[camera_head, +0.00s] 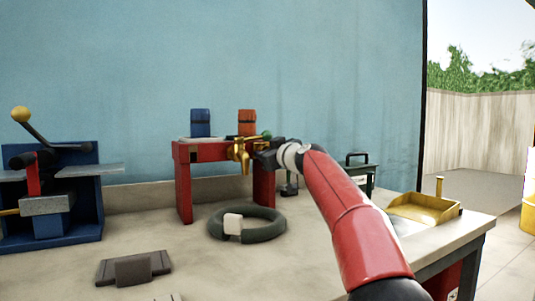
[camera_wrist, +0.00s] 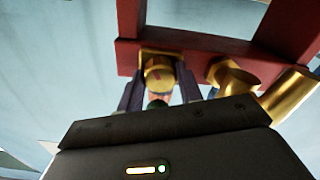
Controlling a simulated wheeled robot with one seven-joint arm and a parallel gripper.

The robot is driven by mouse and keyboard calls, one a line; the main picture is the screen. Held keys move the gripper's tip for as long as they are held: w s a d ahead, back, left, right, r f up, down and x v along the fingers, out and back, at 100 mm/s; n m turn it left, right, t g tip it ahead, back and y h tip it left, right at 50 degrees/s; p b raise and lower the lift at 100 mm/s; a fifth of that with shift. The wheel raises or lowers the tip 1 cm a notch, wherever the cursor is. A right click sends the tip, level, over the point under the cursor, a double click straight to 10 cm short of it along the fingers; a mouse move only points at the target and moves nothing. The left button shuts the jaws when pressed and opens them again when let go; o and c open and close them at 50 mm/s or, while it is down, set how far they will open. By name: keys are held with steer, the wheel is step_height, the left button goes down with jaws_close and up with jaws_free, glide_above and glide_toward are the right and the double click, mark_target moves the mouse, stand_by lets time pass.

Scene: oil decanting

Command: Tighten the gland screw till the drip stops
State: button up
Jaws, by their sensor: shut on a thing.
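A brass tap (camera_head: 240,150) is mounted on the red stand (camera_head: 184,180), its spout pointing down. The gland screw (camera_wrist: 158,74), a round brass head with a small red mark, shows in the wrist view against the red crossbar. My gripper (camera_head: 258,145) reaches the tap from the right in the head view. In the wrist view my gripper (camera_wrist: 159,88) has one dark finger on each side of the gland screw and is shut on it. A green knob (camera_head: 267,134) is just above the gripper. No drip can be made out, and my gripper hides part of the tap.
A dark green ring (camera_head: 262,228) with a white block (camera_head: 233,224) lies in front of the stand. A blue lever press (camera_head: 62,225) stands at left, a grey bracket (camera_head: 133,268) at front left. A yellow tray (camera_head: 420,208) sits at the right bench end. Blue and orange blocks (camera_head: 247,122) top the stand.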

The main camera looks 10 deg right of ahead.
steer(key=o, duration=1)
steer(key=shift+b+v, duration=2.35)
steer(key=shift+v, duration=1.55)
